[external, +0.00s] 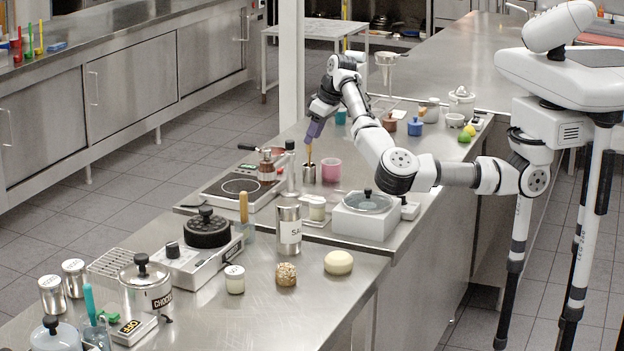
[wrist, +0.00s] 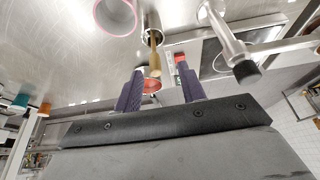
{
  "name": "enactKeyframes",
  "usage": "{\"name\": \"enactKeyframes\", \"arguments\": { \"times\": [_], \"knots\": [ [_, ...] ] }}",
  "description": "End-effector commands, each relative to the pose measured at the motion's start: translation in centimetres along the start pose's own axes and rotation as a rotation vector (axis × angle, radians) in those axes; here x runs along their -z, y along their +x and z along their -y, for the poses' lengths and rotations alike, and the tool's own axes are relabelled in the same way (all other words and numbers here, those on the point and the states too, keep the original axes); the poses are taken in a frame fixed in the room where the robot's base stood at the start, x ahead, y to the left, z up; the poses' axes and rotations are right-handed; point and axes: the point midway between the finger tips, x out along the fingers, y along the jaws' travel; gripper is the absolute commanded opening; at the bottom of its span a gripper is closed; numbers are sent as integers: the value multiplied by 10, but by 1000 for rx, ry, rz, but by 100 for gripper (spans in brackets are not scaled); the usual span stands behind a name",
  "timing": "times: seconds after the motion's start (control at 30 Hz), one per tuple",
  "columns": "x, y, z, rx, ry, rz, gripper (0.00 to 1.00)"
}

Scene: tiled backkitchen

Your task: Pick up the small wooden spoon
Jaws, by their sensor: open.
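The small wooden spoon (external: 309,154) stands upright in a small metal cup (external: 309,174) on the steel counter. The spoon also shows in the wrist view (wrist: 155,55), its lower part inside the metal cup (wrist: 152,35). My gripper (external: 314,133) points down just above the spoon. In the wrist view my gripper (wrist: 160,80) is open, its two purple fingers apart. The spoon's free end appears between the fingertips, nearer the left one. Whether it touches a finger cannot be told. The part of the spoon inside the cup is hidden.
A pink cup (external: 331,170) stands close right of the metal cup. A hot plate (external: 240,187) and a brown-red jar (external: 266,168) are to the left. Another wooden handle (external: 244,207) stands in a glass.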

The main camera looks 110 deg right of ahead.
Motion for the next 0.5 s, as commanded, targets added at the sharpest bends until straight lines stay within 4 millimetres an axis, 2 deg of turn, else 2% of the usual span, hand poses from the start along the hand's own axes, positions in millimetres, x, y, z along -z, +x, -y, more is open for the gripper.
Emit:
{"name": "enactKeyframes", "arguments": {
  "times": [0.27,0.5],
  "knots": [
    [1,21,-2,1,1,1,40],
    [2,56,-7,0,0,1,40]
  ]
}}
